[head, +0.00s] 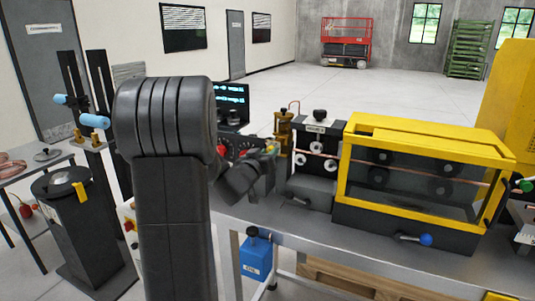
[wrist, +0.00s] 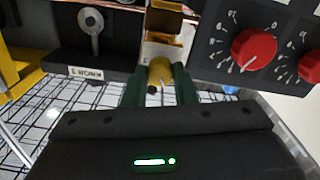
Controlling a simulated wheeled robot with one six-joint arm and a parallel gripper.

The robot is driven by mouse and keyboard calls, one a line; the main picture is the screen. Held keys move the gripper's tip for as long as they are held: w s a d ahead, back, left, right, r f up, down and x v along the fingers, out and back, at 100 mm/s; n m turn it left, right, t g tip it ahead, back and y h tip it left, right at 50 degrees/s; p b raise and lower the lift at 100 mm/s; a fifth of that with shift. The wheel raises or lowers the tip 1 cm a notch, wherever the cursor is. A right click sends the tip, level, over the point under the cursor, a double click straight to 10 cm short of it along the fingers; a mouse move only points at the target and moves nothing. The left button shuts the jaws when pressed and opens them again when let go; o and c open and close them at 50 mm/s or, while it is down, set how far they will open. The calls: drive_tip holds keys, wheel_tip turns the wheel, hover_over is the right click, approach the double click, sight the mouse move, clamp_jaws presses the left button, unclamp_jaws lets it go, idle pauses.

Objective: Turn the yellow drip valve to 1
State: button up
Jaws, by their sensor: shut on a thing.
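The yellow drip valve (wrist: 160,70) is a small brass-yellow knob under a brass body (wrist: 163,22) in the wrist view. My gripper (wrist: 160,82) has its two green fingers on either side of the valve, shut on it. In the head view my gripper (head: 269,149) is at the brass oiler (head: 284,125), between the dark control box and the roller unit. My arm and the fingers hide the valve itself there. The valve's setting and scale marks are too small to read.
A panel with red dial knobs (wrist: 254,50) is close on the right in the wrist view. A dark block with a grey lever (wrist: 91,22) stands on the left. In the head view, the roller unit (head: 316,155) and yellow-framed guard (head: 425,125) stand right of my gripper. A copper tube (head: 331,156) runs through them.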

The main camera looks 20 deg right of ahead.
drive_tip(key=o, duration=1)
drive_tip(key=b+v, duration=0.2)
drive_tip(key=v, duration=1.2)
drive_tip(key=shift+w+d, duration=0.1)
drive_tip(key=shift+d, duration=0.05)
drive_tip(key=shift+m, duration=0.3)
drive_tip(key=p+x, duration=0.1)
drive_tip(key=x, duration=1.2)
drive_tip(key=shift+w+d, duration=0.2)
drive_tip(key=shift+r+p, duration=0.15)
drive_tip(key=shift+p, duration=0.45)
